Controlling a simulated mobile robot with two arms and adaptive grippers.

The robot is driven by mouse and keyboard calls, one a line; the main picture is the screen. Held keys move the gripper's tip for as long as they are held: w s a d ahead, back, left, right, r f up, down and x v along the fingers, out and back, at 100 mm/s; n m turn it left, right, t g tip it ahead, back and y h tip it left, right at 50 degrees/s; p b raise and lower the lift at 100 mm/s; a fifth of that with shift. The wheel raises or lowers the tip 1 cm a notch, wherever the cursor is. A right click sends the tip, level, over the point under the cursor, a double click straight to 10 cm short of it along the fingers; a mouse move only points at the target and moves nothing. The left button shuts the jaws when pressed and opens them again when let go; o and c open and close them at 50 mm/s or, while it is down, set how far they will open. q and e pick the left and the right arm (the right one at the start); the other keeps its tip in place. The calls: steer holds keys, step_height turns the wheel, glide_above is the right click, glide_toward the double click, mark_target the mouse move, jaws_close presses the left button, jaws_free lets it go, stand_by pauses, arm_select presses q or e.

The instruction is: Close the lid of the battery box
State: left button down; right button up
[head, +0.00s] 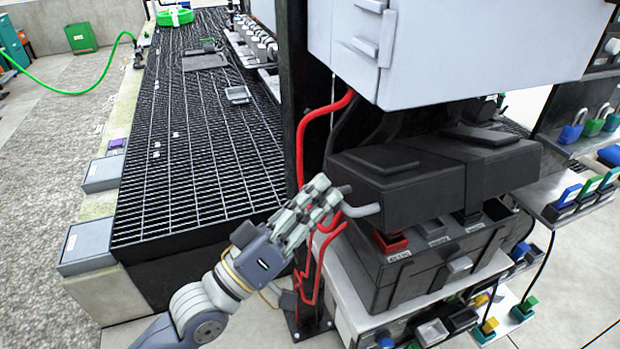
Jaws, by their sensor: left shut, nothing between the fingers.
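The battery box (393,282) is a black case on a white shelf below a grey cabinet. Its black lid (415,190) sits above the box, with a gap at the front where a red block (390,241) and grey blocks (432,230) show inside. My left gripper (326,192) is shut and empty, just left of the lid's front left corner, close to that bar. I cannot tell whether it touches the lid or bar. My right gripper is not in view.
The grey cabinet (440,60) hangs close above the lid. A black post (296,90) and red cables (310,255) stand beside my left gripper. A shelf with padlocks (590,124) is at right. A dark grating (190,160) lies at left.

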arm_select(q)
steer(key=s+d+f+b, duration=0.1)
steer(key=s+f, duration=0.2)
steer(key=f, duration=0.2)
steer(key=shift+f+b, duration=0.3)
steer(key=shift+f, duration=0.05)
steer(key=shift+s+f, duration=0.1)
steer(key=shift+s, duration=0.05)
stand_by(0.3)
